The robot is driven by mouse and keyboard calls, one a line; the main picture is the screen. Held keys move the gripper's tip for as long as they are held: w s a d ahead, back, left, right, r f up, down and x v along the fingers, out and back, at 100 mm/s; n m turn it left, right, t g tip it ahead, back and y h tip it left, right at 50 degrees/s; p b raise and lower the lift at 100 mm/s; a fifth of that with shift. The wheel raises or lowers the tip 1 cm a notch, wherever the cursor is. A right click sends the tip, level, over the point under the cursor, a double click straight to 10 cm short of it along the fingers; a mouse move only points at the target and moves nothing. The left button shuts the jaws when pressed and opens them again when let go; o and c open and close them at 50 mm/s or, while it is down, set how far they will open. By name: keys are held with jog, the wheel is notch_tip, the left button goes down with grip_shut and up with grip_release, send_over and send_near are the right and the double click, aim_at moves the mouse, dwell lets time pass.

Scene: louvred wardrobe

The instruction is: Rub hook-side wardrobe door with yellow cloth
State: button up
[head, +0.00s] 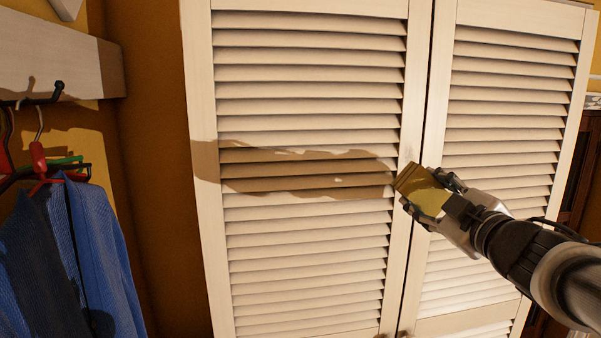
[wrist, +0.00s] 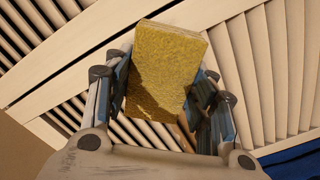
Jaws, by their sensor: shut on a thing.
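The hook-side wardrobe door (head: 305,235) is the left white louvred door, beside the clothes hooks, and it is shut. My gripper (head: 428,188) is shut on the yellow cloth (head: 420,192), which looks like a thick block. In the wrist view the cloth (wrist: 165,70) stands out between both fingers, with pale louvres behind it. In the head view the cloth is in front of the left door's right-hand stile, close to the gap between the doors. I cannot tell whether it touches the wood. A darker band (head: 300,170) crosses the left door's slats; it may be shadow.
The second louvred door (head: 505,150) is on the right, behind my arm. At the left, a wall rail (head: 60,70) with a dark hook holds hangers and blue clothes (head: 75,255). The space before the left door's slats is clear.

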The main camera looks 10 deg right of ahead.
aim_at(417, 157)
jog(key=shift+w+a+b, duration=0.15)
jog(key=shift+w+b, duration=0.25)
jog(key=shift+w, duration=2.5)
jog(key=shift+w, duration=0.9)
jog(key=shift+d+p, duration=1)
jog(key=shift+d, duration=1.05)
jog(key=shift+a+r, duration=0.35)
jog(key=shift+a, duration=0.35)
jog(key=shift+a+r, duration=0.4)
jog(key=shift+a, duration=0.3)
jog(key=shift+a+r, duration=0.35)
jog(key=shift+a, duration=0.35)
jog(key=shift+r+p, duration=1.25)
jog(key=shift+p, duration=0.05)
jog(key=shift+w+d+f, duration=0.1)
jog(key=shift+d+f, duration=0.05)
jog(key=shift+d, duration=1.95)
